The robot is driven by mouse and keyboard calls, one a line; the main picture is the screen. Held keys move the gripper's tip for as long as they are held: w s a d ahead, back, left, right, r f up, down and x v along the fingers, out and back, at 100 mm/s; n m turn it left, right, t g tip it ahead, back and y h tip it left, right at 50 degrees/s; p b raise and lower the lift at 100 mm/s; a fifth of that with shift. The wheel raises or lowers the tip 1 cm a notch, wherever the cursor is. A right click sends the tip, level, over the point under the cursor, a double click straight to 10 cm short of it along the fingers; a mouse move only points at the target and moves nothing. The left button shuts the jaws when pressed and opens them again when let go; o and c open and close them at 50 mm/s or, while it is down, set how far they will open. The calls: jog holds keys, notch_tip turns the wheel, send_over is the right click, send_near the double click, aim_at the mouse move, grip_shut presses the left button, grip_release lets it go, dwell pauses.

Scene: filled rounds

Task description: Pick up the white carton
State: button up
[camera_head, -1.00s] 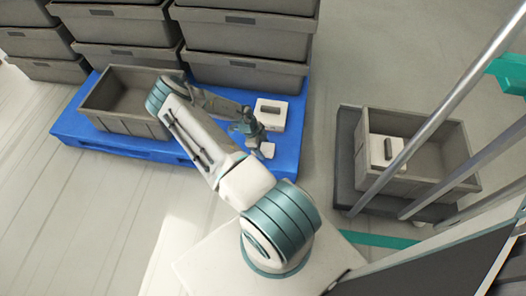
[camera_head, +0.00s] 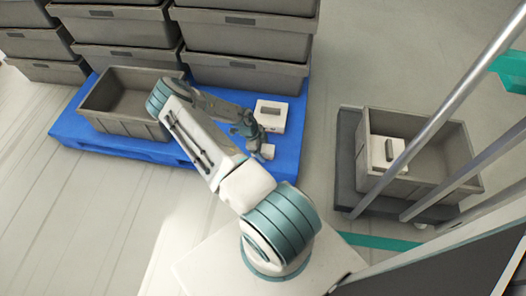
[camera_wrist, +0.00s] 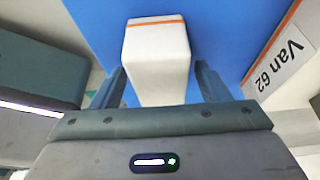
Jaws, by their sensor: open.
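The white carton (camera_wrist: 158,52), with an orange stripe along its far edge, stands on the blue pallet (camera_wrist: 228,28) in the wrist view. My gripper (camera_wrist: 161,82) is open, with one finger on either side of the carton's near part. A gap shows at the right finger; whether the left finger touches is unclear. In the head view the small white carton (camera_head: 267,151) sits near the pallet's right front, beside my gripper (camera_head: 256,141), whose fingers are small and partly overlap it.
A white box with a dark slot (camera_head: 271,115) stands just behind the carton; a white surface labelled "Van 62" (camera_wrist: 288,55) is at the right. An open grey crate (camera_head: 125,100) is left, stacked crates (camera_head: 250,75) behind. Another grey crate (camera_head: 440,150) holds a white box (camera_head: 386,152).

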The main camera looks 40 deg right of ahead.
jog(key=shift+c, duration=0.3)
jog(key=c, duration=1.1)
jog(key=shift+r, duration=0.1)
jog(key=shift+c, duration=0.2)
